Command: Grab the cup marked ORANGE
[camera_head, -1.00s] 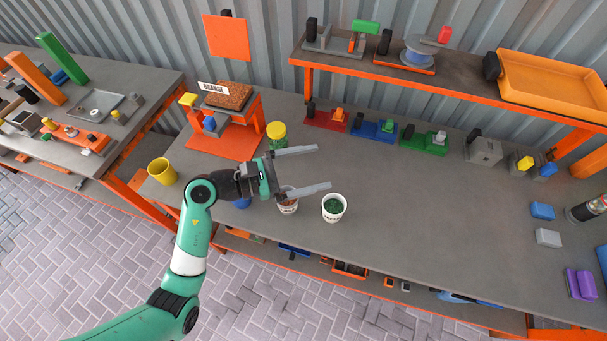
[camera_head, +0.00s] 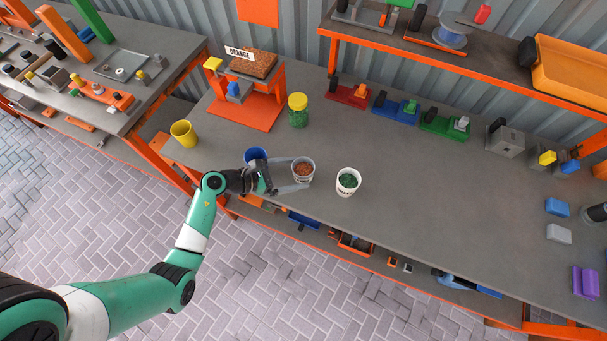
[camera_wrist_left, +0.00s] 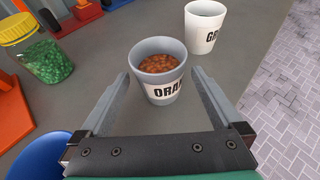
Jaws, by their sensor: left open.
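The cup marked ORANGE (camera_wrist_left: 160,78) is grey-white with a label reading "ORA…" and holds orange-brown pellets. In the head view the same cup (camera_head: 303,172) stands upright near the front edge of the table. My left gripper (camera_head: 292,178) is open and low at the table, its fingers reaching toward the cup. In the left wrist view the cup stands between and slightly beyond the fingertips (camera_wrist_left: 160,75), with a gap visible at the sides. Whether a finger touches it is unclear. My right gripper is not in view.
A white cup with green pellets (camera_head: 347,182) stands just right, labelled "GR…" in the wrist view. A blue cup (camera_head: 256,156) is close behind my left gripper. A yellow cup (camera_head: 184,133) and a yellow-lidded jar (camera_head: 298,110) stand farther away. The table's middle is clear.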

